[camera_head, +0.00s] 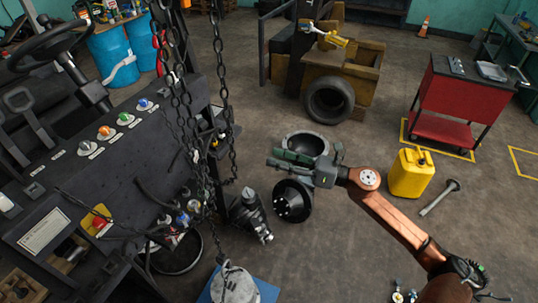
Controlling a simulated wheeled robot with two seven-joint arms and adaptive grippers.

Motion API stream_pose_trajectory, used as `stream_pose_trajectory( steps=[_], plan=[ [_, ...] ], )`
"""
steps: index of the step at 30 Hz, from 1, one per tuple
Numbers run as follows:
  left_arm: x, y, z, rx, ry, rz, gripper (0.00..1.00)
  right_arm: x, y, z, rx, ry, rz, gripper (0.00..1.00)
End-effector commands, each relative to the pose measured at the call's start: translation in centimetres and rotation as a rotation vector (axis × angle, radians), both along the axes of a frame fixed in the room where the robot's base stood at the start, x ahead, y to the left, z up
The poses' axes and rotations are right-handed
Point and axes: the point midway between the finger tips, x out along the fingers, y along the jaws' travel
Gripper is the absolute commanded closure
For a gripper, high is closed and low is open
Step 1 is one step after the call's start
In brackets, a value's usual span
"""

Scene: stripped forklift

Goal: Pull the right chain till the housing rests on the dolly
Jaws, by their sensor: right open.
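Chains hang from the top of the picture. The right chain (222,88) runs down to about the height of my right gripper and ends near a dark machine part. The left strands (180,80) run down toward the grey housing (236,286) at the bottom edge. A blue dolly (268,291) shows beneath the housing; I cannot tell whether they touch. My right gripper (272,158) is open and empty, its fingers pointing left, to the right of the right chain and apart from it in the picture. My left gripper is out of view.
The forklift's dark panel (110,150) with coloured knobs fills the left. A round black part (293,200) and a grey bowl-like part (306,143) are near my right gripper. A yellow canister (410,174) and red cart (448,100) stand right.

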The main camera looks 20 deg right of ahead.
Motion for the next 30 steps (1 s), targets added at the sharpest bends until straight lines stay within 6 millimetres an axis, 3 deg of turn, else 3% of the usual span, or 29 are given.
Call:
stream_pose_trajectory(
  steps=[1,3,9,14,24,30],
  plan=[
    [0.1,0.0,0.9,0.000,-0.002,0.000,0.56,-1.4,1.5,2.0,-0.058,-0.050,0.038,0.56],
    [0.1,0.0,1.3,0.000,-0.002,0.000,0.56,-2.8,3.0,3.4,-0.120,-0.108,0.079,0.56],
    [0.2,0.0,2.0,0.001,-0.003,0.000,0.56,-5.1,5.3,5.1,-0.213,-0.193,0.140,0.56],
    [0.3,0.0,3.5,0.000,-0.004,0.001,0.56,-4.4,6.9,5.5,-0.217,-0.199,0.148,0.56],
    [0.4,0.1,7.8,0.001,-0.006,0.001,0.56,-1.2,12.2,5.6,-0.214,-0.198,0.144,0.56],
    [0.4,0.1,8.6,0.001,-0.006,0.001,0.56,-0.3,13.6,5.2,-0.216,-0.198,0.144,0.56]
  ],
)
